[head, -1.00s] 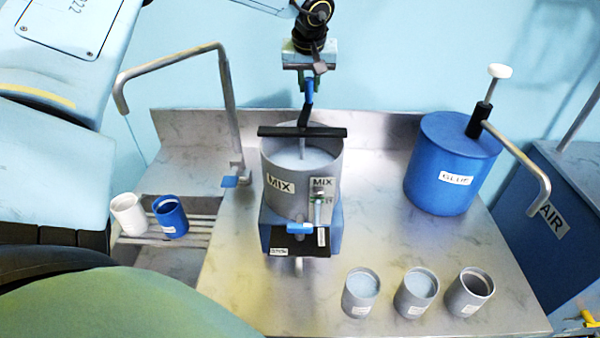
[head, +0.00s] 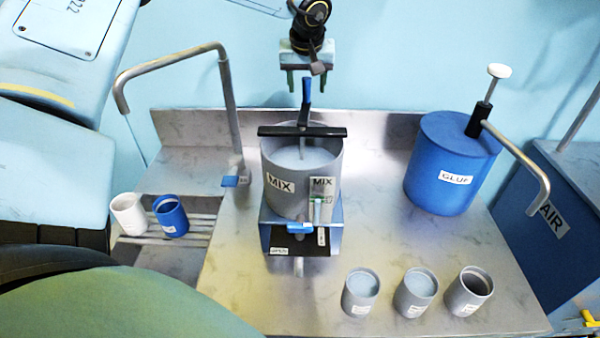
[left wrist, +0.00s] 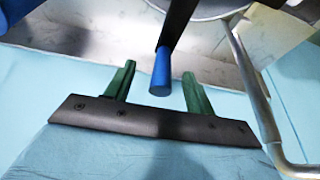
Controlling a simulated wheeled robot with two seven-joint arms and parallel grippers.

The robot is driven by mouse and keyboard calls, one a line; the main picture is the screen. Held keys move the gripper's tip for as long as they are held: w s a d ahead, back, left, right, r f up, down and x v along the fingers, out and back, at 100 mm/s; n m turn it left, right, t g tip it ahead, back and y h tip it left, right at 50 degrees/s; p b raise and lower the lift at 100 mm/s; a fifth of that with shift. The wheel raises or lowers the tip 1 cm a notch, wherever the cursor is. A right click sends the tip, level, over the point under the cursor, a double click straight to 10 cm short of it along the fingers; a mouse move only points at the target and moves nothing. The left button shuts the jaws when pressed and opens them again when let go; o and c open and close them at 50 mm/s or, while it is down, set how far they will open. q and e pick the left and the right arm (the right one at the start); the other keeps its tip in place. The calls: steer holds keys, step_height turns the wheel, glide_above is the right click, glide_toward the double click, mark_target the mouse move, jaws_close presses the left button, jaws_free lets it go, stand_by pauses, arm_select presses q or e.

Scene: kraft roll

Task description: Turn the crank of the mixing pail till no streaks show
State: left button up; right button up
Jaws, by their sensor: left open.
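The grey mixing pail (head: 285,190), labelled MIX, stands on a blue stand on the steel bench. Its contents (head: 300,157) look evenly pale blue-grey, and no streaks can be made out at this size. A black bar (head: 330,132) spans the rim and carries the black crank (head: 303,115) with an upright blue handle (head: 307,90). My left gripper (head: 306,90) is open above and behind the pail. In the left wrist view, the blue handle (left wrist: 161,73) sits around the gap between the green fingertips (left wrist: 158,75), apart from both. My right gripper is out of view.
A blue glue drum (head: 440,175) with a pump and spout stands right. Several grey cups, including one (head: 360,295), line the front. A white cup (head: 127,213) and a blue cup (head: 170,215) stand left under a bent pipe (head: 232,120).

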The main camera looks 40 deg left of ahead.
arm_select(q)
step_height(320, 180, up, 9)
steer(key=p, duration=0.6)
stand_by(0.7)
